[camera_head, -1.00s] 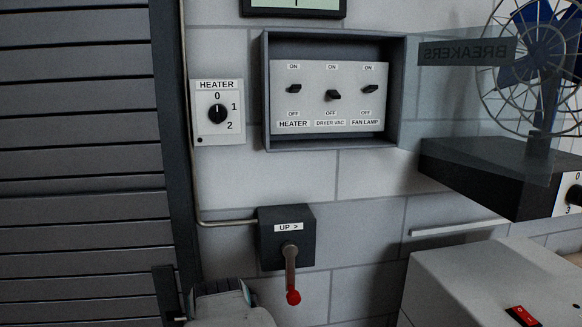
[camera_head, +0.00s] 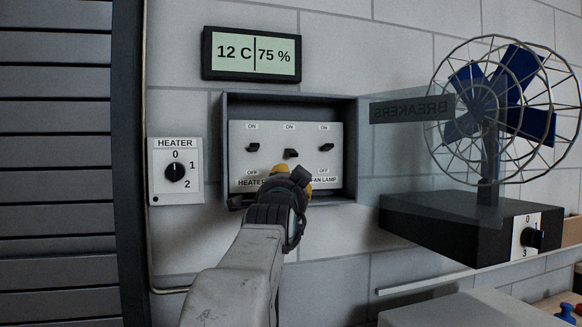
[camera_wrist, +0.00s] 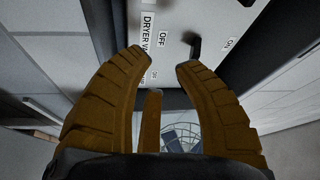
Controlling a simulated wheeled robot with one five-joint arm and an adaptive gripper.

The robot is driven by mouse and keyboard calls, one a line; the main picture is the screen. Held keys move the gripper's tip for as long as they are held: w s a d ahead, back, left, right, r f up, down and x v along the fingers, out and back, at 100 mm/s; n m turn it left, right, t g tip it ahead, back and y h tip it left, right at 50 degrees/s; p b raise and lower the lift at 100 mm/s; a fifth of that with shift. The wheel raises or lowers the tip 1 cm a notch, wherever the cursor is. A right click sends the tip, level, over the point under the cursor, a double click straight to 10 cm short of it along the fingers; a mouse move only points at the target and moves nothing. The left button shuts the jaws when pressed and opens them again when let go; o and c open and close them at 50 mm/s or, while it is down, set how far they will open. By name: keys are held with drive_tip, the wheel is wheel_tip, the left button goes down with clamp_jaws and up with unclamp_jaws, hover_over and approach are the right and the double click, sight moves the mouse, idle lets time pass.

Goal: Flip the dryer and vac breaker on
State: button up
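The grey breaker box (camera_head: 349,190) hangs on the wall with its panel of three black switches. The middle switch (camera_head: 291,153), for dryer vac, sits slightly lower than its neighbours, towards OFF. My gripper (camera_head: 293,174) is just below it in the head view and hides its lower labels. In the wrist view the orange fingers (camera_wrist: 157,62) are spread apart with nothing between them. The dryer vac switch (camera_wrist: 192,42) shows just beyond the right fingertip, beside the OFF and DRYER VAC labels. I see no clear contact.
The heater switch (camera_head: 253,147) and fan lamp switch (camera_head: 326,147) flank the middle one closely. A transparent BREAKERS door (camera_head: 400,150) stands open at the right, in front of a fan (camera_head: 500,100). A heater dial (camera_head: 175,172) is at left; a display (camera_head: 252,54) hangs above.

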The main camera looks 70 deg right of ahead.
sight(292, 152)
drive_tip(key=shift+w+d+r+m+h+p, duration=0.3)
drive_tip(key=shift+d+r+m+p, duration=0.4)
drive_tip(key=shift+d+r+m, duration=0.25)
drive_tip(key=shift+w+d+r+m+h+p, duration=0.15)
drive_tip(key=shift+d+r+m+h+p, duration=0.15)
drive_tip(key=shift+d+r+m+p, duration=0.6)
drive_tip(key=shift+w+d+r+m+h+p, duration=0.3)
drive_tip(key=shift+d+r+m+p, duration=0.2)
drive_tip(key=shift+d+r+m, duration=0.5)
drive_tip(key=shift+o, duration=0.3)
drive_tip(key=shift+d+f, duration=0.2)
drive_tip(key=shift+f, duration=0.05)
clamp_jaws()
